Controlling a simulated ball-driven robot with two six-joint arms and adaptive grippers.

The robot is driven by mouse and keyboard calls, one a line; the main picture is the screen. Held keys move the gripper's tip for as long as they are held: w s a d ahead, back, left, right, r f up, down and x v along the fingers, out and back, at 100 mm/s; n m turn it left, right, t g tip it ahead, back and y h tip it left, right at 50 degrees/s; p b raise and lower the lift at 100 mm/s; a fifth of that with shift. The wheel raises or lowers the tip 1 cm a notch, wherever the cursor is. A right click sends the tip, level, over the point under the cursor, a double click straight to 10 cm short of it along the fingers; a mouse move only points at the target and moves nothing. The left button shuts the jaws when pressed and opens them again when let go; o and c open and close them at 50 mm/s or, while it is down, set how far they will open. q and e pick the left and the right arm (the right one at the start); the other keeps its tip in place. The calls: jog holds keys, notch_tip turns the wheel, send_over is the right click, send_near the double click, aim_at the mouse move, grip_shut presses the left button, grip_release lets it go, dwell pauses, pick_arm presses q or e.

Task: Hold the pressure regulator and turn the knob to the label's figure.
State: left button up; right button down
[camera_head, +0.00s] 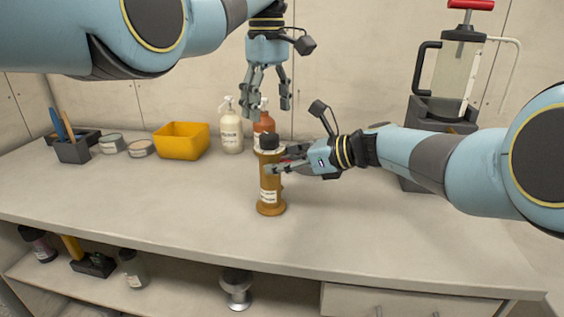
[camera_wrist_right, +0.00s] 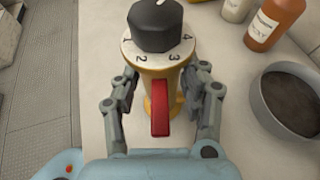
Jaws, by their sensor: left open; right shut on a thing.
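The pressure regulator (camera_head: 271,182) is an upright brass-coloured cylinder standing on the bench, with a white label (camera_head: 269,196) low on its front. The label's print is too small to read. Its black knob (camera_head: 269,141) also shows in the right wrist view (camera_wrist_right: 163,28), above a pale dial with figures 1 to 4. A white mark on the knob points to the picture's top, away from the red tab (camera_wrist_right: 160,108). My right gripper (camera_head: 277,167) is shut on the regulator's body from the right. My left gripper (camera_head: 268,106) hangs open and empty above the knob, fingers down.
A white bottle (camera_head: 231,130) and an orange bottle (camera_head: 264,124) stand close behind the regulator. A yellow bin (camera_head: 182,141), tins (camera_head: 110,144) and a tool holder (camera_head: 73,151) are at left. A red-handled device (camera_head: 457,75) stands at right. The bench front (camera_head: 190,215) is clear.

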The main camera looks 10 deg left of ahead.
jog(key=c, duration=0.6)
grip_release()
